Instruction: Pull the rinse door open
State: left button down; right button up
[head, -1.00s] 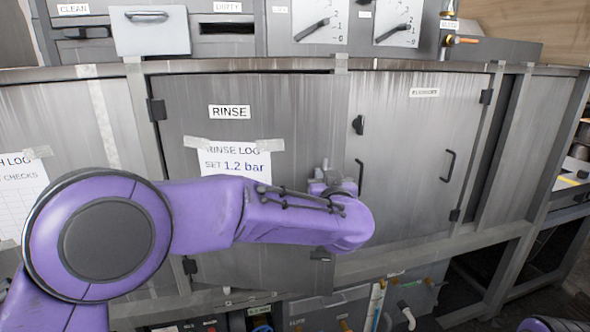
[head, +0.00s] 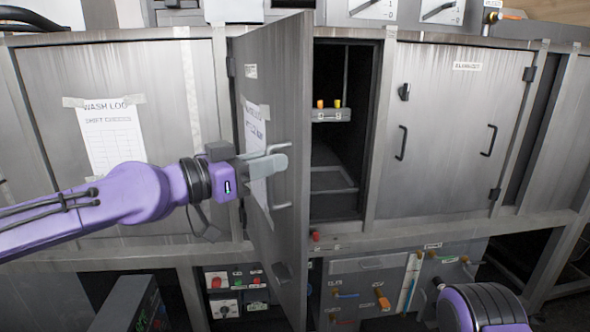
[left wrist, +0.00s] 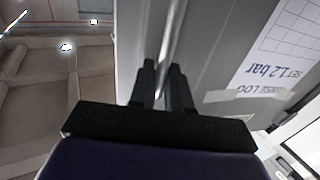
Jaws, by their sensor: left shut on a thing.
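The grey rinse door (head: 285,90) stands swung well out from its frame, hinged at its left side. Its front face is turned to the left and shows its taped log sheet (head: 256,140) at a slant. My left gripper (head: 277,163) is at the door's handle (head: 281,206) near the free edge. In the left wrist view the handle bar (left wrist: 170,45) runs between the two dark fingers (left wrist: 166,92), and the gripper is shut on it. The open compartment (head: 340,170) shows a dark inside. My right gripper is out of view; only a purple part of that arm shows.
Inside the compartment is a small grey box (head: 331,115) with two orange-yellow knobs. A closed door (head: 440,130) with a black handle stands to the right. A wash log panel (head: 110,130) is behind my left arm. Valves and control boxes (head: 370,290) sit below.

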pick_arm(q)
jog(key=s+a+b, duration=0.1)
jog(key=a, duration=2.2)
jog(key=shift+s+a+b, duration=0.25)
jog(key=shift+s+b, duration=0.05)
jog(key=shift+s, duration=0.05)
jog(key=shift+r, duration=0.15)
jog(key=c, duration=1.4)
grip_release()
jog(key=shift+o, duration=0.3)
jog(key=shift+w+d, duration=0.25)
jog(key=shift+w, duration=0.05)
jog(key=b+v, duration=0.2)
jog(key=v, duration=0.8)
jog(key=shift+a, duration=0.25)
